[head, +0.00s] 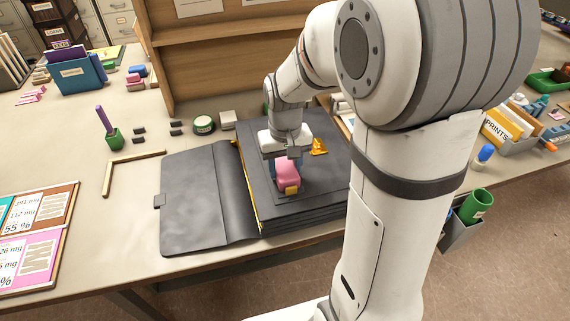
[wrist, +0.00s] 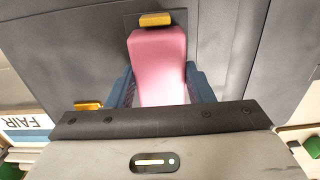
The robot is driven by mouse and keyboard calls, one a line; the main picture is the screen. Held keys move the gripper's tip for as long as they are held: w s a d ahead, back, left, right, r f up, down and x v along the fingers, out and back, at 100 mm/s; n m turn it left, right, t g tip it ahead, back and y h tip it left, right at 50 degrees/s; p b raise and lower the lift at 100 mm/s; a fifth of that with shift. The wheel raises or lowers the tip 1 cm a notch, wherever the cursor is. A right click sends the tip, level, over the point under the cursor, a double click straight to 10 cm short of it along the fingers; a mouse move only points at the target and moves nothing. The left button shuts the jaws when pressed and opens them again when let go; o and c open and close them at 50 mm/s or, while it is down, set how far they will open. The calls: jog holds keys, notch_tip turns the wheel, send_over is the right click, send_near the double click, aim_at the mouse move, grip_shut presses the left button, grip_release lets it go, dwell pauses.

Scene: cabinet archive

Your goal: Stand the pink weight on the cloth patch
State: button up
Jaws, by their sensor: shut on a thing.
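The pink weight (head: 288,174) is a smooth block held in my gripper (head: 287,167), over the dark page of an open album. In the wrist view, the pink weight (wrist: 158,62) sits between the two blue fingers of my gripper (wrist: 160,88), which are shut on it. The cloth patch seems to be the dark grey rectangle (head: 311,191) under and around the weight; its edge also shows in the wrist view (wrist: 131,24). A yellow block (head: 292,190) is at the weight's front end. I cannot tell whether the weight touches the patch.
The open album's black cover (head: 205,205) lies flat to the left. Another orange-yellow piece (head: 319,148) is on the page behind right. A round green-and-white tin (head: 203,124) and small dark blocks (head: 138,134) stand behind the album. A wooden angle (head: 125,163) lies left.

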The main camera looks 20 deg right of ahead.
jog(key=o, duration=1.2)
jog(key=shift+c, duration=0.2)
notch_tip(320, 180, up, 7)
jog(key=shift+r, duration=0.4)
